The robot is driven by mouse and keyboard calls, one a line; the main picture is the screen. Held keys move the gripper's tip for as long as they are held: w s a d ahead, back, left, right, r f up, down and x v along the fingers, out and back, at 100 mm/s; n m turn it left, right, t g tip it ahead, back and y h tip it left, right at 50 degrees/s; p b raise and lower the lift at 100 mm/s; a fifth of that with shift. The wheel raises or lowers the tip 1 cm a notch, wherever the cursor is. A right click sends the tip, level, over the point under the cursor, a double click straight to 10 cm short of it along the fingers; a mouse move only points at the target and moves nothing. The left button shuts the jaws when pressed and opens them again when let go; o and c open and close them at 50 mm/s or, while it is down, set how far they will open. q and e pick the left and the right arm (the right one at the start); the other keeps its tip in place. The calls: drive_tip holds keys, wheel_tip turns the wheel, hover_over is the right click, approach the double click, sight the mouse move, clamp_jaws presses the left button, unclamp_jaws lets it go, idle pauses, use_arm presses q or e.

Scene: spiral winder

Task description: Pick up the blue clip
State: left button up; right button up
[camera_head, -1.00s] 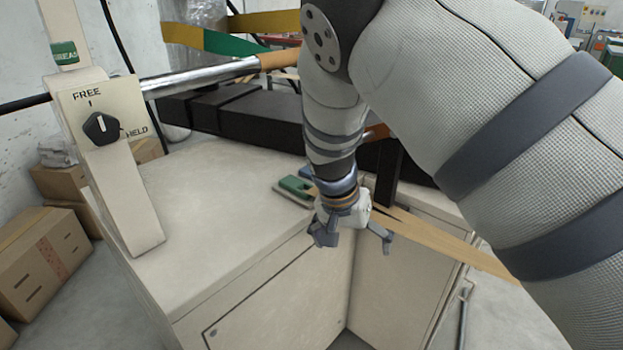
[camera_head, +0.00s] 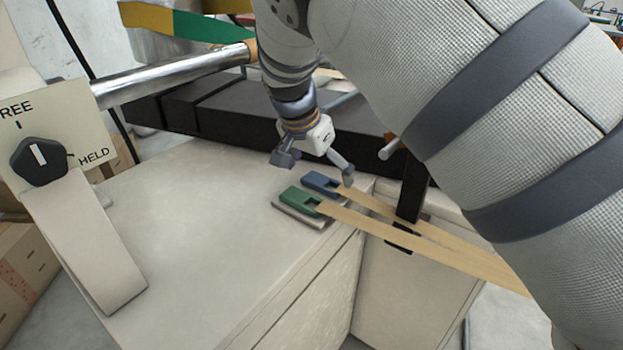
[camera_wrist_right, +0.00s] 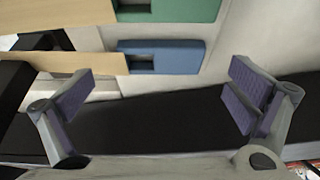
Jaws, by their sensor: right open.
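The blue clip (camera_head: 321,183) lies on the beige cabinet top near its back right corner, holding the end of a tan strip. It also shows in the right wrist view (camera_wrist_right: 175,56), beyond the fingertips. A green clip (camera_head: 299,201) sits beside it, nearer the cabinet's front edge, on another tan strip. My right gripper (camera_head: 316,170) is open and empty, just above and behind the blue clip, with its fingers pointing down. In the right wrist view the open fingers (camera_wrist_right: 158,95) show apart, with nothing between them. My left gripper is not in view.
A black beam (camera_head: 230,115) runs behind the clips. Tan strips (camera_head: 430,245) stretch right past a black upright post (camera_head: 411,190). A selector knob (camera_head: 39,161) marked FREE and HELD stands at left, beside a metal bar (camera_head: 175,78). The cabinet top (camera_head: 190,220) is clear at left.

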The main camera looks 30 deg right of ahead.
sight(321, 183)
drive_tip(key=x, duration=0.2)
drive_tip(key=shift+w+d+f, duration=0.15)
drive_tip(key=shift+f, duration=0.05)
drive_tip(key=c, duration=1.2)
wheel_tip(321, 183, up, 10)
drive_tip(key=shift+r, duration=0.1)
